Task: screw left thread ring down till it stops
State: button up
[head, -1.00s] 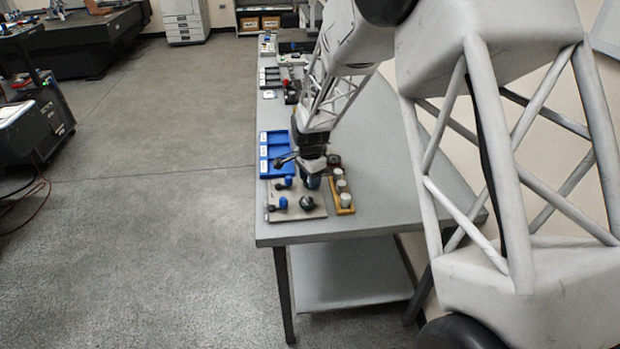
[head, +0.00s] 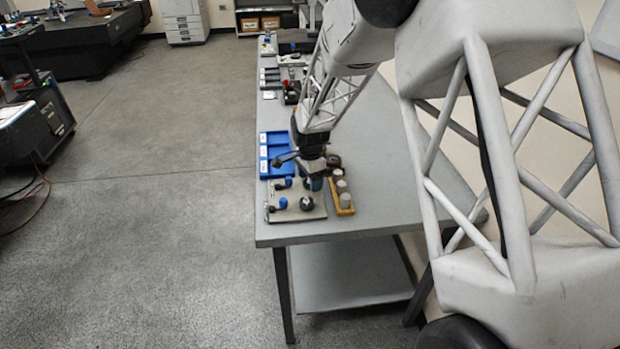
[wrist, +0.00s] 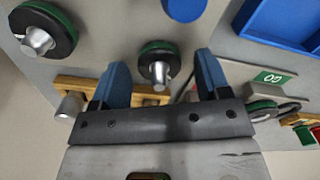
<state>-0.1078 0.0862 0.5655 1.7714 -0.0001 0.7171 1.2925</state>
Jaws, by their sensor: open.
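In the wrist view my gripper (wrist: 153,80) is open, its two blue fingers apart on either side of a black thread ring with a green rim (wrist: 153,48). A silver stud stands through that ring. I cannot tell whether the fingers touch it. A second black and green ring (wrist: 62,22) on a silver stud sits at the upper left, clear of the fingers. Both are on a grey plate (wrist: 115,20). In the head view my gripper (head: 314,184) is over the plate (head: 290,213) and hides the ring under it; the other ring (head: 307,203) shows nearer the camera.
A wooden rack (head: 345,209) with silver cylinders stands close to the right of the plate. Blue knobs (head: 283,202) are on the plate's left part. A blue tray (head: 265,166) lies behind. A green GO label (wrist: 270,78) and another ring (wrist: 262,109) show at the wrist view's right.

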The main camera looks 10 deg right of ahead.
jog(key=shift+r, duration=0.1)
jog(key=shift+r, duration=3.75)
jog(key=shift+r, duration=0.1)
jog(key=shift+s+d+r, duration=0.1)
jog(key=shift+s+r, duration=0.1)
jog(key=shift+s, duration=0.05)
jog(key=s+d+r+n+t, duration=0.1)
jog(key=s+d+r+n, duration=0.15)
jog(key=s+r, duration=0.55)
jog(key=s+d+r+n, duration=0.2)
jog(key=s+r+n, duration=0.2)
jog(key=s, duration=0.8)
jog(key=s+d+r+n+t, duration=0.1)
jog(key=s+d+r+n, duration=0.15)
jog(key=s+r, duration=0.45)
jog(key=s+d+f+n, duration=0.1)
jog(key=s+n, duration=0.3)
jog(key=s, duration=1)
jog(key=shift+s+f+t, duration=0.3)
jog(key=shift+s+f, duration=0.05)
jog(key=shift+f, duration=0.1)
